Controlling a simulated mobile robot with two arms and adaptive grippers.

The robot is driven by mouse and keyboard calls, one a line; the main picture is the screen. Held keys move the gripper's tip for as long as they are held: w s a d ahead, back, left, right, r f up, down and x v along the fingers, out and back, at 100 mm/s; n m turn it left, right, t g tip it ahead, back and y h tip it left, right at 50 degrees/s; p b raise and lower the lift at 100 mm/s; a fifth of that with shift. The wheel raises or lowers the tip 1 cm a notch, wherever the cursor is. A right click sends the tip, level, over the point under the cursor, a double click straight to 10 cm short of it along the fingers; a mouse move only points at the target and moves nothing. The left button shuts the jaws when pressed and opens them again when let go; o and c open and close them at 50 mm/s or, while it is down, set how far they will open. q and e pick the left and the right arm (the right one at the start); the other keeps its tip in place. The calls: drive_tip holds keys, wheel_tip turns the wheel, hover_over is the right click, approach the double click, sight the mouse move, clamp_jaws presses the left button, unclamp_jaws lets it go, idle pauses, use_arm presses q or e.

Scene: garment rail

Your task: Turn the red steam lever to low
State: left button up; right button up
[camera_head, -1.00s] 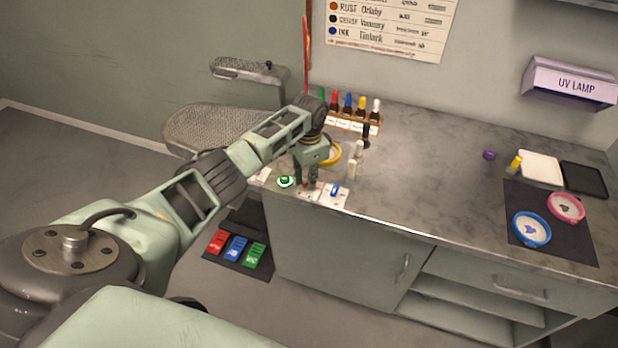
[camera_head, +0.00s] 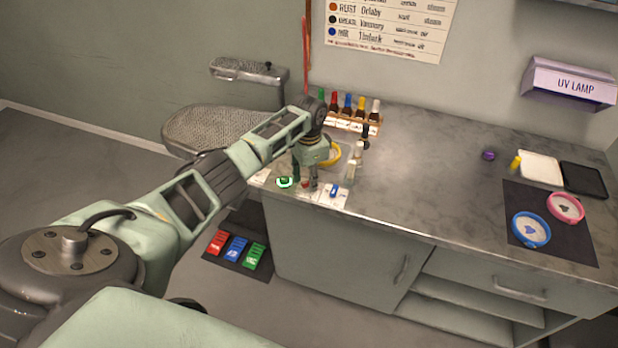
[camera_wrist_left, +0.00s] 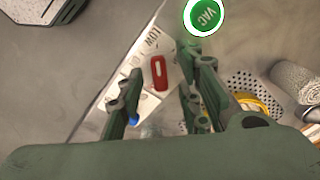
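The red steam lever (camera_wrist_left: 159,73) shows between my left gripper's fingers in the left wrist view, on a white label plate (camera_wrist_left: 145,100) with the word LOW near one end. In the head view the red lever (camera_head: 305,184) is a small red spot partly hidden by the fingers. My left gripper (camera_head: 305,184) points down over the plate at the counter's front edge. Its two fingers (camera_wrist_left: 157,95) are apart, one on each side of the lever, with gaps showing; contact cannot be told. My right gripper is not in view.
A green VAC button (camera_wrist_left: 206,15) and a blue lever (camera_head: 335,190) sit close by on either side. The counter's middle (camera_head: 430,170) is clear.

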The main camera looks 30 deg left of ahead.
use_arm(q)
wheel_tip(320, 180, up, 12)
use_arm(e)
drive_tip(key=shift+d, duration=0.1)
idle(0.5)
